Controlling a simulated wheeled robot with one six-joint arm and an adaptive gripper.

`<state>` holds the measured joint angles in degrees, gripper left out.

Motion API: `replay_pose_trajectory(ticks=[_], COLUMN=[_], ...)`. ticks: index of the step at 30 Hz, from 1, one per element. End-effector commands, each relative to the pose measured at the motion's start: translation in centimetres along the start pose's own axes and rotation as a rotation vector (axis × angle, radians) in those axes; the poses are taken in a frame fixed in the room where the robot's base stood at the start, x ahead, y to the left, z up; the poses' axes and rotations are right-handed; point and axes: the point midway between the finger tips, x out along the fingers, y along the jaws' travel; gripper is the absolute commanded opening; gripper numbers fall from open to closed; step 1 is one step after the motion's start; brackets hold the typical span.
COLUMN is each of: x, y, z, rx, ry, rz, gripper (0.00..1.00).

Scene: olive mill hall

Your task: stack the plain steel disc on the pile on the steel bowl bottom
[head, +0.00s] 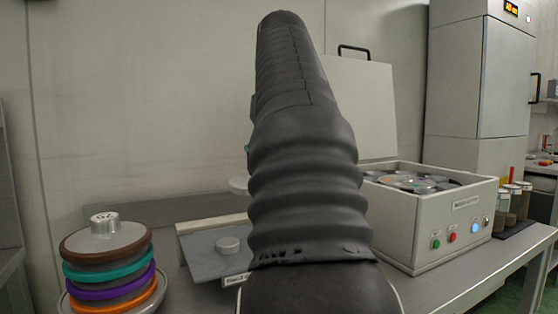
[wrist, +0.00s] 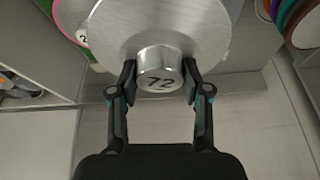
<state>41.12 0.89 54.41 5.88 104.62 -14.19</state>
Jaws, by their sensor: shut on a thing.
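My gripper (wrist: 159,82) is shut on the knob of the plain steel disc (wrist: 190,25). The knob carries a number that looks like 12 or 72. The pile (head: 108,258) stands at the lower left, with brown, teal, purple and orange rims from top to bottom and a silver hub on top. The steel bowl bottom (head: 67,304) shows under it. In the wrist view part of the pile (wrist: 287,12) shows at the upper right, apart from the held disc.
A grey plate (head: 205,262) with a small round knob lies on the bench (head: 440,297). To the right stands an open box (head: 420,218) with discs inside and buttons in front. Several jars (head: 515,204) stand beyond it. Pink- and green-rimmed discs (wrist: 72,22) show in the wrist view.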

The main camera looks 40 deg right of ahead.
Motion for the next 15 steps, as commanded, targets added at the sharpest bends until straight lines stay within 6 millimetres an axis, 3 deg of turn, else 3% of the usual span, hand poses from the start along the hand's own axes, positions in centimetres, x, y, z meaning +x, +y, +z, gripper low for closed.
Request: replay_pose_trajectory(ticks=[15], x=[0.1], y=[-7.3], z=[-0.5], rx=[-0.076], ry=[0.0], rz=[-0.028], gripper=[0.04])
